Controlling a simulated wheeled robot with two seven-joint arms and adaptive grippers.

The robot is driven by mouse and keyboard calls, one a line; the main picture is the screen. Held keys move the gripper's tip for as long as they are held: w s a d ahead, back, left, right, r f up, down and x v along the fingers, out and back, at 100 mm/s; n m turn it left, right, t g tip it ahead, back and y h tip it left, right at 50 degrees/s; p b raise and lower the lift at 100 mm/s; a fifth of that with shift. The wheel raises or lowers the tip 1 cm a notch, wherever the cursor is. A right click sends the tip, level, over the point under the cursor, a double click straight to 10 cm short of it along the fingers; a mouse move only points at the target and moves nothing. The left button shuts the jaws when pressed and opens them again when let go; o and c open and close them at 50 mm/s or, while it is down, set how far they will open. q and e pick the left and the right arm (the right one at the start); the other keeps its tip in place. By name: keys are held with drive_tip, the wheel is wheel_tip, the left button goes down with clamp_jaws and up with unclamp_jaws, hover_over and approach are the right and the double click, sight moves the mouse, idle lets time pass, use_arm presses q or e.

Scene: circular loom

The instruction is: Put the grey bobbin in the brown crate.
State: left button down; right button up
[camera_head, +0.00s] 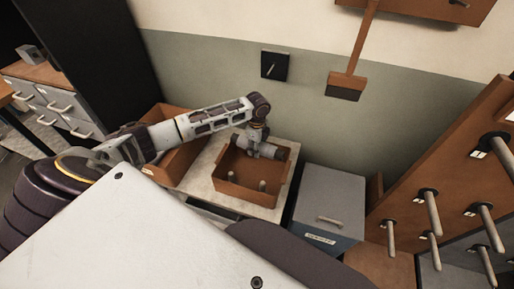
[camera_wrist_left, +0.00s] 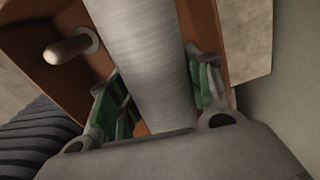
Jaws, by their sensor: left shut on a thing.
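The grey bobbin (camera_head: 277,151) is a thick pale cylinder, held lying over the far part of the brown crate (camera_head: 242,194). In the left wrist view the bobbin (camera_wrist_left: 150,62) fills the middle, with a brown crate wall (camera_wrist_left: 202,28) behind it. My left gripper (camera_head: 258,151) points down over the crate and is shut on the bobbin; its green-padded fingers (camera_wrist_left: 160,92) are on either side of it. I cannot tell whether the bobbin touches the crate. My right gripper is not in view.
Short pale pegs (camera_head: 262,185) stand inside the crate; one peg (camera_wrist_left: 68,49) also shows in the left wrist view. The crate sits on a pale-topped table (camera_head: 201,181). A larger brown bin (camera_head: 172,165) is on its left, a grey cabinet (camera_head: 330,195) on its right, and a pegged board (camera_head: 450,170) farther right.

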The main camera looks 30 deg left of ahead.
sight(257, 168)
use_arm(q)
drive_tip(key=shift+f+b, duration=0.4)
drive_tip(key=shift+f, duration=1.25)
wheel_tip(257, 168, down, 2)
drive_tip(key=shift+f+b, duration=0.25)
drive_tip(key=shift+b, duration=0.15)
drive_tip(key=shift+f, duration=0.55)
drive_tip(key=shift+f+b, duration=0.35)
wheel_tip(257, 168, down, 3)
drive_tip(key=shift+r+b, duration=0.1)
drive_tip(key=shift+b, duration=0.5)
drive_tip(key=shift+f, duration=0.7)
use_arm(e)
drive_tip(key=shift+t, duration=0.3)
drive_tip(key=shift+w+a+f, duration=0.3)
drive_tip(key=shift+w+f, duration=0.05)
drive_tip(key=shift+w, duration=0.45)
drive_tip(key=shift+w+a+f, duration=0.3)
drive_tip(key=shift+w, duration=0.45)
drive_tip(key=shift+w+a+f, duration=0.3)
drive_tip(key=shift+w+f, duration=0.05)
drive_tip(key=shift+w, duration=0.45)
